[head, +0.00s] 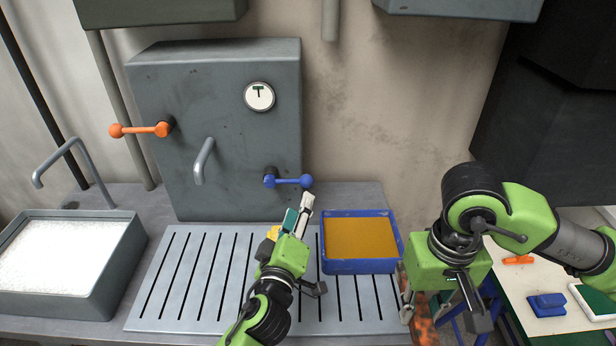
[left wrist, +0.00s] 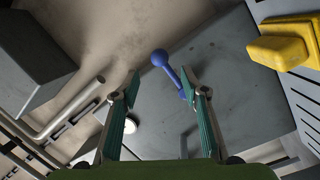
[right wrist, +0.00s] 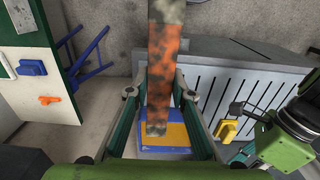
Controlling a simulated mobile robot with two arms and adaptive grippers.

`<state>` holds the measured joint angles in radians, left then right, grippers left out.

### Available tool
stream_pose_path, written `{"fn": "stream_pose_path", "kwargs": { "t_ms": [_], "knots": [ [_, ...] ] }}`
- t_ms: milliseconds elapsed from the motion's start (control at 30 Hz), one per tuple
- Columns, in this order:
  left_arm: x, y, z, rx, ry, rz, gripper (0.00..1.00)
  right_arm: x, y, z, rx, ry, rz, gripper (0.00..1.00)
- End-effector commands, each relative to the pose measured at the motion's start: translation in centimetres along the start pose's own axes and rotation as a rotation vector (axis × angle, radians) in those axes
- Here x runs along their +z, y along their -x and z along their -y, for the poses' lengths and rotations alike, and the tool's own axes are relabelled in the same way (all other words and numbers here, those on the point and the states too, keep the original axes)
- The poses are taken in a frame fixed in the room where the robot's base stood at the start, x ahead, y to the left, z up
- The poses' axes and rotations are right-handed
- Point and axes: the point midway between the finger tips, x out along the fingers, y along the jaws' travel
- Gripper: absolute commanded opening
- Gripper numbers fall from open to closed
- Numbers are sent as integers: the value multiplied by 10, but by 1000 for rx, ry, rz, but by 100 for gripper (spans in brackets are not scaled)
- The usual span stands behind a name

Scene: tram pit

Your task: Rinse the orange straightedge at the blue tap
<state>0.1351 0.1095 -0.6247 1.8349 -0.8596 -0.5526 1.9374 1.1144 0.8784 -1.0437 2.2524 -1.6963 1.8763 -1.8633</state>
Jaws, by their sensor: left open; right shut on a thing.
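The orange straightedge (right wrist: 163,75), blotched with grey, is held in my right gripper (right wrist: 160,98), whose fingers are shut on it. In the head view the straightedge (head: 424,306) hangs by the right gripper (head: 437,308), right of the blue tray and partly hidden. The blue tap lever (head: 290,181) is on the grey wall box, pointing right. My left gripper (head: 299,212) is open just below it. In the left wrist view the lever (left wrist: 173,73) shows between and beyond the open fingers; contact cannot be told. The bent spout (head: 203,162) is left of the lever.
An orange lever (head: 140,130) and a gauge (head: 259,96) are on the box. A slotted drain board (head: 190,275) lies below, with a yellow block (right wrist: 228,130). A blue tray (head: 360,267) with ochre contents stands right. A foam-filled basin (head: 110,290) stands far left.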

Motion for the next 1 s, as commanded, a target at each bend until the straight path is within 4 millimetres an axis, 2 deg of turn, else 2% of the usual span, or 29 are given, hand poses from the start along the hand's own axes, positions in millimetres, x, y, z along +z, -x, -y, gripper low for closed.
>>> {"fn": "stream_pose_path", "kwargs": {
  "t_ms": [500, 700, 1000],
  "knots": [
    [-2, -83, -1, -2, -4, -2, 41, 0, 20, 0, 0, 0, -1, 0],
    [-1, -101, 0, -2, -2, -1, 41, 0, 22, 0, 0, 0, -1, 0],
    [-1, -108, 0, -2, -1, -1, 41, 0, 23, 0, 0, 0, -1, 0]
  ]
}}
